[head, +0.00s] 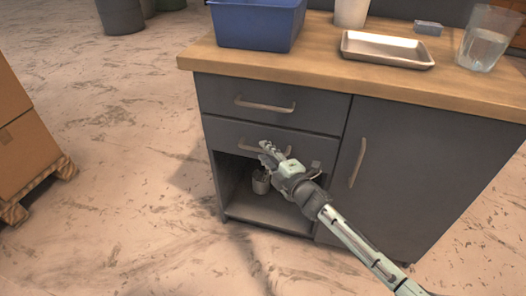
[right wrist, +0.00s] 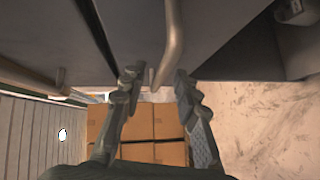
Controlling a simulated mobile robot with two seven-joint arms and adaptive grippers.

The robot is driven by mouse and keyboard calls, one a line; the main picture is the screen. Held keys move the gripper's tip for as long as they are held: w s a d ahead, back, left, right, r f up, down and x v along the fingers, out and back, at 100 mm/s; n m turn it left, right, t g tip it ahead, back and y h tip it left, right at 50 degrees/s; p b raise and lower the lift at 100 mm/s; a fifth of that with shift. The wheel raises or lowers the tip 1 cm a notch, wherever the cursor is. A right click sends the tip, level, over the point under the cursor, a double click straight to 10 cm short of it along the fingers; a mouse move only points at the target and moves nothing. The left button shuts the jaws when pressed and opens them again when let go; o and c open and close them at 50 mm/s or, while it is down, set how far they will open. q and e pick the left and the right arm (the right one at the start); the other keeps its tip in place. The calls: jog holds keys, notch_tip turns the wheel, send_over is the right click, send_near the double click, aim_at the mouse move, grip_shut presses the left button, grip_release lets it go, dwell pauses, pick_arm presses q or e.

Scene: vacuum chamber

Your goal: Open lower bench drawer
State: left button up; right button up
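The bench's lower drawer (head: 226,134) has a grey front with a metal bar handle (head: 248,148). Its front looks flush with the drawer above. My right gripper (head: 269,152) is at this handle and hides its right part. In the right wrist view my right gripper (right wrist: 156,78) has its two fingers spread, with the handle bar (right wrist: 173,42) showing between them. Gaps show beside the bar, and I cannot tell if a finger touches it. My left gripper is in neither view.
The upper drawer (head: 229,97) is shut. A cupboard door (head: 410,165) is at right. An open shelf (head: 262,208) below holds a grey pot (head: 261,183). A blue bin (head: 255,25), metal tray (head: 385,49) and glass of water (head: 483,45) stand on the worktop (head: 320,65).

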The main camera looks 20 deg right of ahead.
jog(key=shift+x, duration=0.85)
grip_shut()
